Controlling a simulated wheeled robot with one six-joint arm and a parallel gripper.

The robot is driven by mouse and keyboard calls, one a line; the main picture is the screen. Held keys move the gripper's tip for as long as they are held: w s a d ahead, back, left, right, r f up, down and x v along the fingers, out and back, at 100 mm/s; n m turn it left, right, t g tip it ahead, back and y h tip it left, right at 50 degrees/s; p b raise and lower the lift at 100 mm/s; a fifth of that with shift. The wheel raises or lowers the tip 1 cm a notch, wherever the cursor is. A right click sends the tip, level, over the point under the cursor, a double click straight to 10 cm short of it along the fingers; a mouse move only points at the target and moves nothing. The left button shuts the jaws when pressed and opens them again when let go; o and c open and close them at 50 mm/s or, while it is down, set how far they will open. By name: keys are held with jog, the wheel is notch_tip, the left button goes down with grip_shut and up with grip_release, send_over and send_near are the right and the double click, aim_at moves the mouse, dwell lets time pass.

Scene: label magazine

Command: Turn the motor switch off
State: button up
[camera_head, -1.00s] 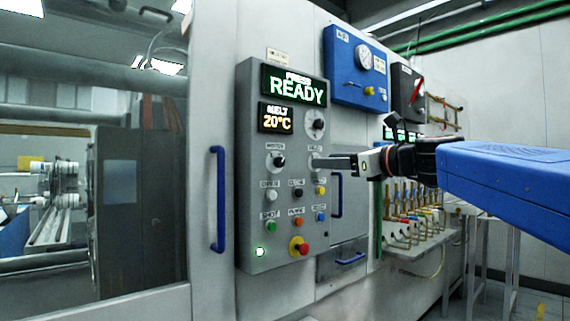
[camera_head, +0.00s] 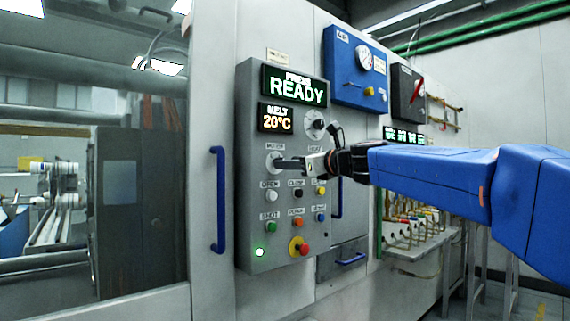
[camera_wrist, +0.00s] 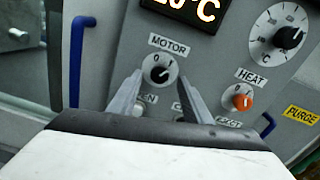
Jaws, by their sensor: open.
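The motor switch (camera_wrist: 158,69) is a black knob on a round white plate under the "MOTOR" label in the wrist view, with marks 0 and I. Its exact pointing is hard to read. My gripper (camera_wrist: 160,80) is open, one finger on each side of the knob. I cannot tell whether the fingers touch it. In the head view my gripper (camera_head: 277,162) reaches in from the right to the switch on the grey panel (camera_head: 250,200).
The orange heat knob (camera_wrist: 243,102) is right of the motor switch, with a larger black dial (camera_wrist: 289,38) above it. Several push buttons and a red emergency stop (camera_head: 301,248) lie below. The display (camera_head: 296,88) reads "READY". A blue handle (camera_head: 218,200) stands left of the panel.

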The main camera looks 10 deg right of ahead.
jog(key=shift+x, duration=1.45)
jog(key=c, duration=1.1)
jog(key=shift+o, duration=0.2)
jog(key=shift+a+n+h, duration=0.1)
jog(key=shift+n+h, duration=0.2)
jog(key=shift+n, duration=6.7)
